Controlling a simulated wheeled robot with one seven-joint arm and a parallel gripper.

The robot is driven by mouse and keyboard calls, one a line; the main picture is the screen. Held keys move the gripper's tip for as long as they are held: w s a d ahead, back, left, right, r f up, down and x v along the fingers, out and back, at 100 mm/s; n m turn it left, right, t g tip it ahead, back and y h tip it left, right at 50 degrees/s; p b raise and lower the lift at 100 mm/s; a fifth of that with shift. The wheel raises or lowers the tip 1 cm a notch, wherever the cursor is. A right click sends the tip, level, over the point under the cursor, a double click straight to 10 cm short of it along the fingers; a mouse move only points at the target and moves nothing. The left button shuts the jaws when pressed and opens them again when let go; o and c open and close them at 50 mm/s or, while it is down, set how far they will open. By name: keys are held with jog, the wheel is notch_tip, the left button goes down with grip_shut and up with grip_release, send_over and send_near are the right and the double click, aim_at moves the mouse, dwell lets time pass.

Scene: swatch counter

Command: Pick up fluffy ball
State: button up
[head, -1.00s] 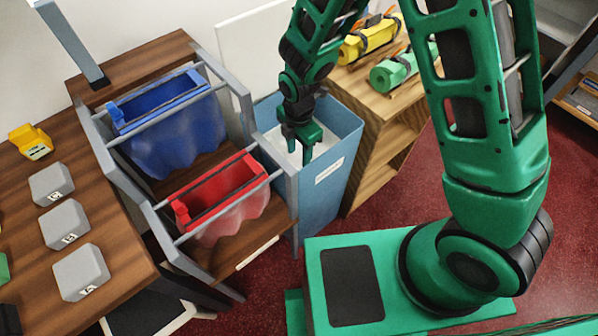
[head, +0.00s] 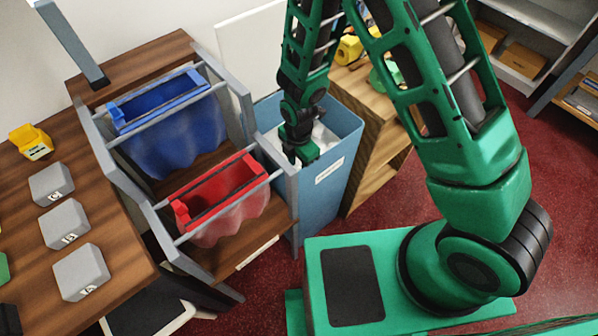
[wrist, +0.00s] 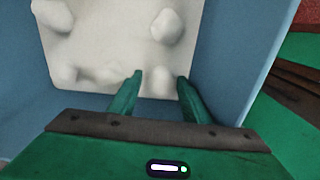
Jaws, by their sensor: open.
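My gripper (head: 303,158) reaches down into the blue bin (head: 335,190) in the head view. In the wrist view my gripper (wrist: 160,78) is open, its two green fingers apart and pointing down at the white filling. Several rounded white lumps sit on this pale filling. One white fluffy lump (wrist: 163,84) shows between the fingertips, and another (wrist: 165,25) lies farther off. I cannot tell whether the fingers touch the near lump, or whether the lumps are separate balls. In the head view my gripper hides part of the filling.
The bin's blue walls (wrist: 235,40) stand close around my gripper. Left of the bin is a rack with a blue pouch (head: 170,130) and a red pouch (head: 220,200). A wooden shelf (head: 375,125) stands just right of the bin.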

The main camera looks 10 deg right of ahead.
jog(key=shift+c, duration=0.2)
jog(key=c, duration=0.4)
jog(key=shift+r, duration=0.1)
